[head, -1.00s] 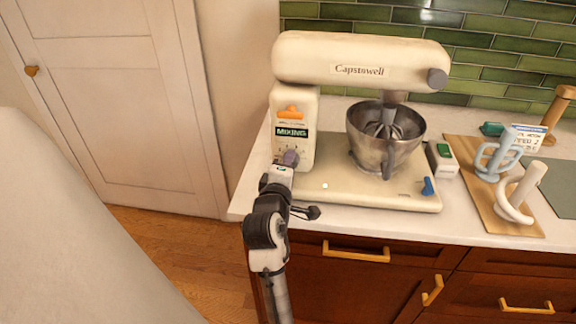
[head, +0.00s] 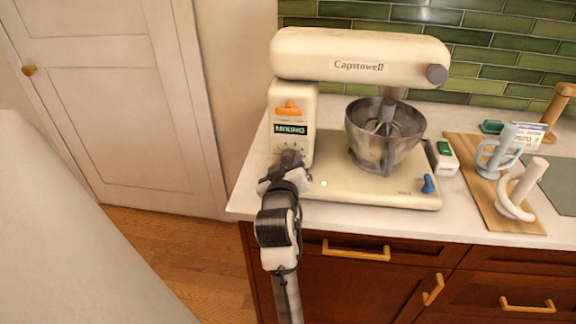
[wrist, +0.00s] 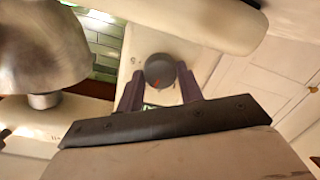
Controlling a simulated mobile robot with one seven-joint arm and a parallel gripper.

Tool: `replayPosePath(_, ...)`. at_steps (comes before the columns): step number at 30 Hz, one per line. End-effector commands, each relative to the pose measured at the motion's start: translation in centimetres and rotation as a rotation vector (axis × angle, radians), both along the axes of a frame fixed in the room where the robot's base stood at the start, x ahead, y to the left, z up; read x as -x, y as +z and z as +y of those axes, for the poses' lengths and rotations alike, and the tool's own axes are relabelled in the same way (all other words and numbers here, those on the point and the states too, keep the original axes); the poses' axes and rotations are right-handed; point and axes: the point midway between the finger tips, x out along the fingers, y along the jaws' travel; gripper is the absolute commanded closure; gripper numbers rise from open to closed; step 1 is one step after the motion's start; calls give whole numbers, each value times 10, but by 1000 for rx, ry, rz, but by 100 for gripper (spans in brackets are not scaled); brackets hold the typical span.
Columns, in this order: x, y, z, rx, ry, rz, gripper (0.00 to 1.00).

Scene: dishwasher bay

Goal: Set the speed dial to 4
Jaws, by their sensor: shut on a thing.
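The cream stand mixer (head: 362,56) stands on the counter with its metal bowl (head: 385,140) at the right. Its column carries an orange lever (head: 288,109) and a small display reading MIXING (head: 290,129). The speed dial is mostly hidden behind my gripper (head: 289,160) in the head view. In the wrist view the round dark dial (wrist: 160,70) with a small red mark sits between the two fingers of my gripper (wrist: 160,84), which are shut on it.
A blue lever (head: 428,184) is at the base's right front. A white box with a green top (head: 444,150), a wooden board (head: 522,226) with mug-like items and a small card (head: 527,136) stand further right. Drawers with handles lie below the counter edge.

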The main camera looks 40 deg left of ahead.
Motion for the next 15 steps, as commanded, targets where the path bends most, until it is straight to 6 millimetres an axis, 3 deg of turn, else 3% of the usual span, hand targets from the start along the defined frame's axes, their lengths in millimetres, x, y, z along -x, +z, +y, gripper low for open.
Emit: replayPosePath(15,0,-3,-1,-389,1,242,86)
